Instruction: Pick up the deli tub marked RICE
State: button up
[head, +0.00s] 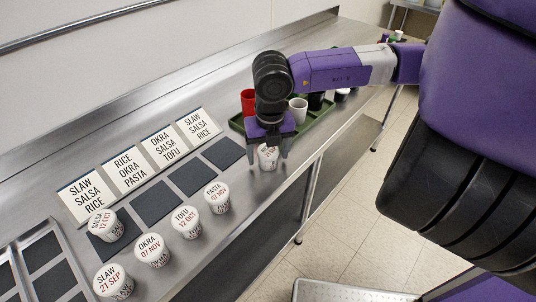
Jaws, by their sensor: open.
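A white deli tub (268,160) stands at the right end of the front row on the steel counter. Its red-printed lid is partly hidden by my gripper, and I cannot read its name. My gripper (268,152) points down over this tub, open, with one finger at each side of it; I cannot tell whether they touch it. The other tubs read PASTA (217,198), TOFU (187,224), OKRA (152,252), SLAW (113,283) and SALSA (105,226). None of these readable lids says RICE.
Several name cards stand along the back, including one reading RICE, OKRA, PASTA (126,169). Dark squares (153,203) lie before them; the SALSA tub stands on the leftmost. A green tray (322,118) with a red cup (248,101) and a white cup (298,110) lies behind my gripper.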

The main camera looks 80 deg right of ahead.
jog(key=shift+f, duration=0.2)
jog(key=c, duration=1.3)
jog(key=shift+c, duration=0.6)
jog(key=shift+r, duration=0.15)
